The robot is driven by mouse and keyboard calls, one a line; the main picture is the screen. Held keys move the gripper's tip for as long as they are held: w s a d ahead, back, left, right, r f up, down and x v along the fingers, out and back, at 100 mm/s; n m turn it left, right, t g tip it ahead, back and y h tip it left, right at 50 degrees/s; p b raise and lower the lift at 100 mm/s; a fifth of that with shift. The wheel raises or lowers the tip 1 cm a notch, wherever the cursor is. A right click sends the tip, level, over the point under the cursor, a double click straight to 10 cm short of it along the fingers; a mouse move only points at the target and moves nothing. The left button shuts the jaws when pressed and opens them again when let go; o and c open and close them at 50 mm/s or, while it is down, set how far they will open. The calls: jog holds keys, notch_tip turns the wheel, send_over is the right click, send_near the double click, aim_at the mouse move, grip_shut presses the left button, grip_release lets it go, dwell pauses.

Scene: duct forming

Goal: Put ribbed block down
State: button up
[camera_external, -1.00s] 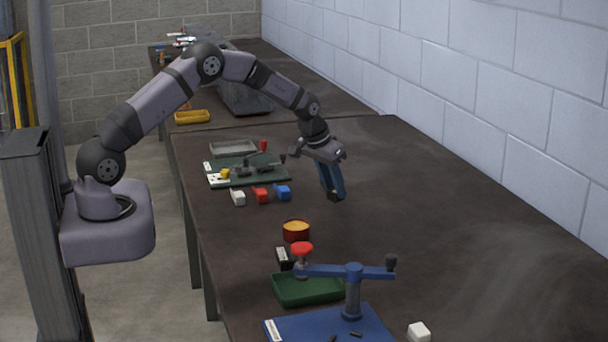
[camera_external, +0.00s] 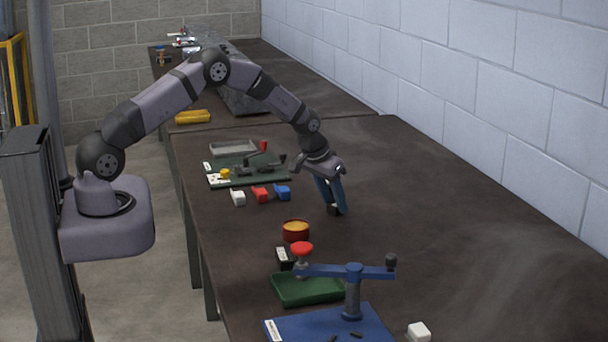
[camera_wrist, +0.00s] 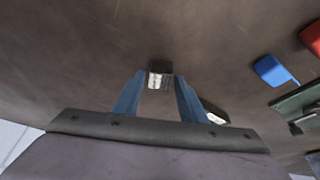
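The ribbed block (camera_wrist: 160,77) is small, dark and light grey, and sits between my fingertips in the wrist view. It shows as a small dark shape (camera_external: 332,210) at the fingertips in the external view. My gripper (camera_external: 335,211), with blue fingers pointing down, is low over the middle of the dark table. In the wrist view my gripper (camera_wrist: 160,75) has its fingers close against both sides of the block, shut on it. I cannot tell whether the block's underside touches the table.
White (camera_external: 238,198), red (camera_external: 261,194) and blue (camera_external: 283,192) blocks stand left of my gripper, before a green fixture board (camera_external: 275,178). A red-orange round container (camera_external: 296,231), green tray (camera_external: 307,290) and blue lever fixture (camera_external: 353,300) stand nearer the camera. The table's right side is mostly clear.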

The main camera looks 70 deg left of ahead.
jog(key=shift+o, duration=0.3)
jog(key=shift+s+r, duration=0.15)
jog(key=shift+r, duration=0.5)
jog(key=b+v, duration=0.2)
jog(key=v, duration=0.9)
jog(key=shift+b, duration=0.4)
jog(key=s+d+f+m+g, duration=0.1)
jog(key=s+d, duration=0.5)
jog(key=s, duration=0.4)
jog(key=s+d+f+m+g+h, duration=0.1)
jog(key=s+d+f+m, duration=0.1)
jog(key=s+d, duration=0.4)
jog(key=s+d+f+m+g, duration=0.1)
jog(key=s+d, duration=0.6)
jog(key=s, duration=0.8)
jog(key=shift+s+f+m+g+h, duration=0.2)
jog(key=shift+s+m+g+h, duration=0.15)
jog(key=shift+g, duration=0.25)
